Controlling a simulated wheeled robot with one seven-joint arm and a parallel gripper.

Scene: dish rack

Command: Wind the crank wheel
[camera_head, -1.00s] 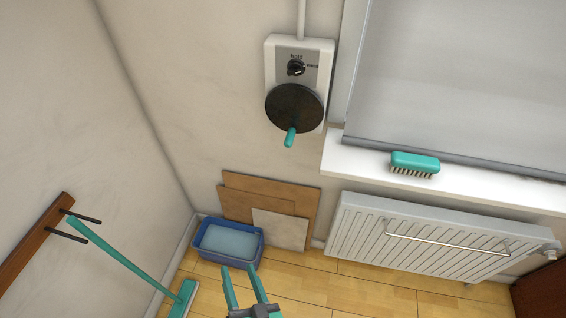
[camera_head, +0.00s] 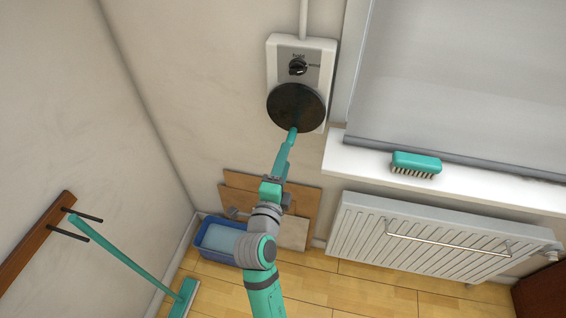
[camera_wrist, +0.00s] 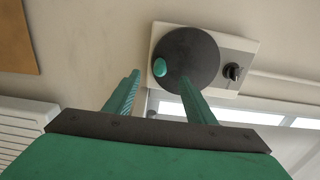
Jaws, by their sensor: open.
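The crank wheel (camera_head: 296,106) is a dark round disc on a white wall box, with a teal handle (camera_head: 293,131) at its lower edge. In the wrist view the disc (camera_wrist: 193,57) faces me, and the handle (camera_wrist: 159,67) sits on its left side. My gripper (camera_head: 289,143) is just below the handle in the head view, where its fingers overlap the handle's end. In the wrist view my gripper (camera_wrist: 159,78) has its two teal fingers spread apart, with the handle seen between and beyond their tips. Contact with the handle cannot be told.
A black knob (camera_head: 297,67) sits on the box (camera_head: 328,60) above the wheel. A teal brush (camera_head: 416,164) lies on the windowsill (camera_head: 356,157) to the right, above a radiator (camera_head: 430,235). Boards (camera_head: 300,210) and a blue tub (camera_head: 207,240) stand below.

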